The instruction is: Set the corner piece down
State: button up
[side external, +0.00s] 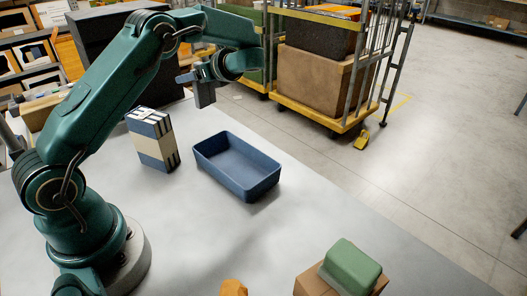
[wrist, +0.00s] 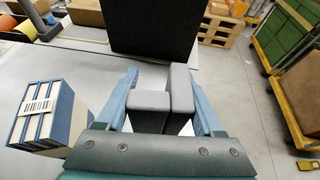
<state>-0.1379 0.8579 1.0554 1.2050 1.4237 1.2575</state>
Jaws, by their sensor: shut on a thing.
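The corner piece is a dark grey, L-shaped block (wrist: 182,88), seen in the wrist view between the two blue fingers. My gripper (wrist: 164,82) is shut on it. In the side view the grey piece (side external: 205,95) hangs below my gripper (side external: 197,76), near the far edge of the grey table (side external: 200,235). It appears held above the surface; its exact height is hard to tell. Its underside is hidden in the wrist view.
An open blue tray (side external: 238,165) looks empty on the table. Striped binders (side external: 152,140) stand left of it. A green block (side external: 350,268) rests on a cardboard box (side external: 308,284), near an orange object (side external: 233,288). A tall black box (wrist: 153,30) stands behind. The table's middle is clear.

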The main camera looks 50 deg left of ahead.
jog(key=w+d+r+m+t+h, duration=0.3)
jog(key=w+d+m+t, duration=0.45)
jog(key=m+t, duration=0.25)
jog(key=s+d+f+m+t+h, duration=0.1)
jog(key=s+d+m+t+h, duration=0.3)
jog(key=d, duration=0.6)
jog(key=s+d+f+m+t+h, duration=0.1)
jog(key=s+d+m+h, duration=0.2)
jog(key=d+m+h, duration=0.45)
jog(key=shift+w+d+f+n+y, duration=0.2)
jog(key=shift+w+d+f+n, duration=0.15)
jog(key=shift+d+f, duration=1.65)
jog(key=shift+w+d+f+n+y, duration=0.15)
jog(key=shift+w+d+f+n, duration=0.2)
jog(key=shift+d+f, duration=1.65)
jog(key=shift+w+d+f+n+y, duration=0.3)
jog(key=shift+d+f, duration=1.1)
jog(key=shift+d, duration=1.2)
jog(key=shift+f, duration=0.1)
